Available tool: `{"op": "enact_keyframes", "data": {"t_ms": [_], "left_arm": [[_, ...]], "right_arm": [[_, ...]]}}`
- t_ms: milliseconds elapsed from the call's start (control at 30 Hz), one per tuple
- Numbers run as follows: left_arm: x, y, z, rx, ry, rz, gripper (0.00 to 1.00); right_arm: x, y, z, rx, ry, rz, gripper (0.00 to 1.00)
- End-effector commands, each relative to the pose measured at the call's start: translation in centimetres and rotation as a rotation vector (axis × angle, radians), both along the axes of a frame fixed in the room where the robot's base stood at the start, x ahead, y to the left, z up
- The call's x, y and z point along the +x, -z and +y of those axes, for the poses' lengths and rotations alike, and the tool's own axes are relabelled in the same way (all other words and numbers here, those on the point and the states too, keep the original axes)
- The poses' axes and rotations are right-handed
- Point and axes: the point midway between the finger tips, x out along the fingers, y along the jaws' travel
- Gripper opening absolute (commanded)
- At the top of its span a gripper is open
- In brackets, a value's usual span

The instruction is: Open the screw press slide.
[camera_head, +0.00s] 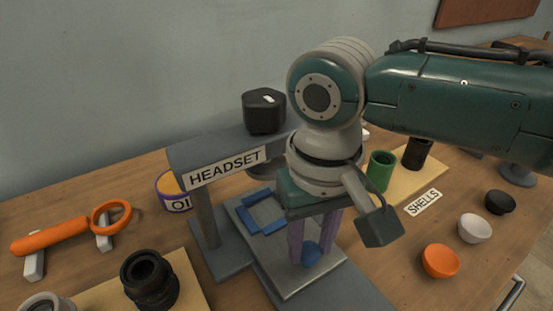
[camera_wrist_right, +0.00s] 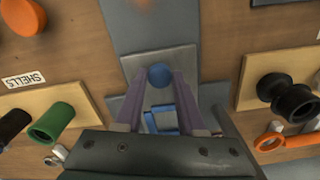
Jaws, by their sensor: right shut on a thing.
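The press (camera_head: 225,162) is a grey stand with an upper beam labelled HEADSET and a black block on top. Its grey slide plate (camera_head: 292,285) lies on the base below the beam and carries a blue frame (camera_head: 247,213) and a round blue knob (camera_head: 312,255). My right gripper (camera_head: 312,250) reaches down from above with purple fingers on either side of the knob and is shut on it. In the right wrist view the knob (camera_wrist_right: 160,75) sits between the fingertips, and the blue frame is partly hidden by the gripper. My left gripper is not in view.
An orange ring-ended tool (camera_head: 65,232) rests on white supports at the left. A black part (camera_head: 148,279) stands on a wooden board in front. Orange (camera_head: 440,261), white (camera_head: 475,228) and black (camera_head: 500,202) shells sit at the right. A green cylinder (camera_head: 380,170) stands behind my gripper.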

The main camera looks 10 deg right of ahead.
Motion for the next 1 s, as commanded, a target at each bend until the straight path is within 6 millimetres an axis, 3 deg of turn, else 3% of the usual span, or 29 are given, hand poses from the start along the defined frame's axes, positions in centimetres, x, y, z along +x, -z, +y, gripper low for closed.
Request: {"op": "enact_keyframes", "data": {"t_ms": [100,1000], "left_arm": [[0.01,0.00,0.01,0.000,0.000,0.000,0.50],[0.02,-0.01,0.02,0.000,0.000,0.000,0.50]], "right_arm": [[0.01,-0.01,-0.02,0.000,0.000,0.000,0.00],[0.02,-0.03,-0.02,0.000,0.001,0.000,0.00]]}}
